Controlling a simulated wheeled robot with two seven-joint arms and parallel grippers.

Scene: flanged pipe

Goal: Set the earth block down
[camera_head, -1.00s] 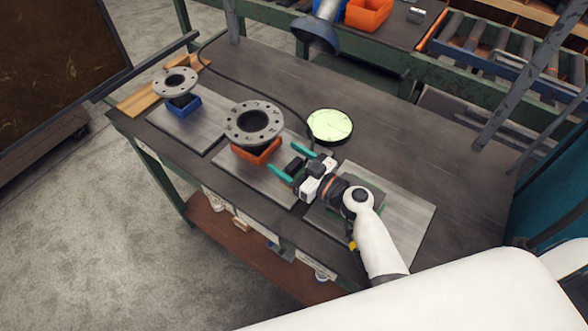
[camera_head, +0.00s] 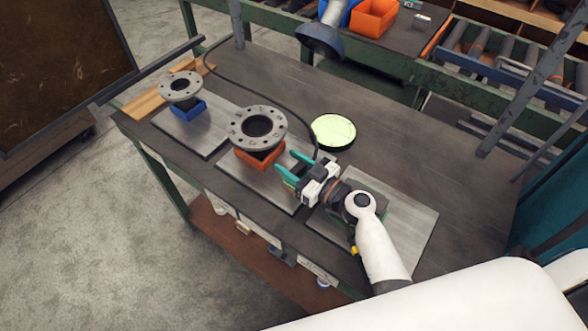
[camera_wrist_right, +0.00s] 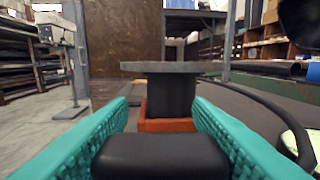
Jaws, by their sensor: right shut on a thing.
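The earth block (camera_wrist_right: 160,157) is a black block with rounded edges, close to the lens in the right wrist view. It sits between the teal fingers of my right gripper (camera_wrist_right: 160,125), which is shut on it. In the head view the right gripper (camera_head: 289,163) is low over the workbench, beside the middle flanged pipe (camera_head: 257,128). The block is mostly hidden there between the fingers. I cannot tell whether it touches the plate below. A black cable (camera_head: 285,105) runs across the bench to the gripper. My left gripper is not in view.
The middle pipe stands in an orange holder (camera_head: 262,157) on a metal plate. A smaller flanged pipe (camera_head: 180,88) stands in a blue holder at left. A round pale-green disc (camera_head: 333,131) lies behind the gripper. The bench top (camera_head: 440,165) is clear at right.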

